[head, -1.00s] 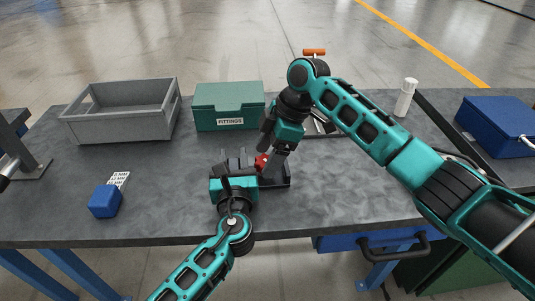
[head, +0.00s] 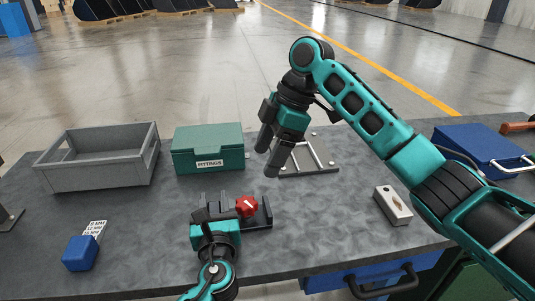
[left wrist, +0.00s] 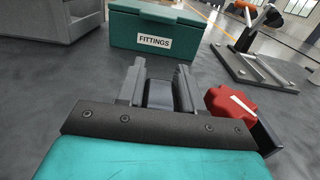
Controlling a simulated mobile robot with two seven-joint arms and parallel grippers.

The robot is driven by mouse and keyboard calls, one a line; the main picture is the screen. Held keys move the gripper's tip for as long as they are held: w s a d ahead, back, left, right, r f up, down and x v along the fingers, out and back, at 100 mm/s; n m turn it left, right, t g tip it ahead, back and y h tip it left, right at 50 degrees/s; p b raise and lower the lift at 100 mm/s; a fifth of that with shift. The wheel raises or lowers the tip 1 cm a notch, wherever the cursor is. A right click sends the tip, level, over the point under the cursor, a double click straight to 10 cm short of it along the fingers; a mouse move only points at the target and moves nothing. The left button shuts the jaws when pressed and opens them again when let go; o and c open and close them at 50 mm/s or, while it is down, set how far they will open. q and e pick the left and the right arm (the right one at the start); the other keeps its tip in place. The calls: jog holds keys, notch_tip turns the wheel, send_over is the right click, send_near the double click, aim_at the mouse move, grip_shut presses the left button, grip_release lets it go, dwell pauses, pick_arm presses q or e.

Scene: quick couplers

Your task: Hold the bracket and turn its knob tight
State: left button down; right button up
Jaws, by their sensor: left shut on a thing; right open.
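The bracket (head: 264,212) is a dark piece on the table near the front edge, with a red knob (head: 247,206) that has a white mark on top. In the left wrist view the knob (left wrist: 232,106) shows just right of my left gripper's fingers. My left gripper (head: 217,203) is shut on a dark part of the bracket; this part (left wrist: 160,96) shows between the fingers in the left wrist view. My right gripper (head: 273,157) is open and empty, above and beyond the knob, apart from it.
A grey open bin (head: 100,170) and a green FITTINGS box (head: 208,150) stand behind. A metal plate with a handle (head: 308,158) lies behind my right gripper. A blue cube (head: 79,252) lies left, a grey block (head: 393,205) right, and a blue case (head: 482,150) far right.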

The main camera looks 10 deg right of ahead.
pick_arm(q)
jog(key=shift+a+f, duration=0.1)
jog(key=shift+f, duration=0.1)
jog(key=c, duration=0.6)
grip_release()
jog(key=shift+r, duration=0.15)
jog(key=shift+c, duration=0.2)
jog(key=s, duration=0.7)
jog(key=shift+s, duration=0.25)
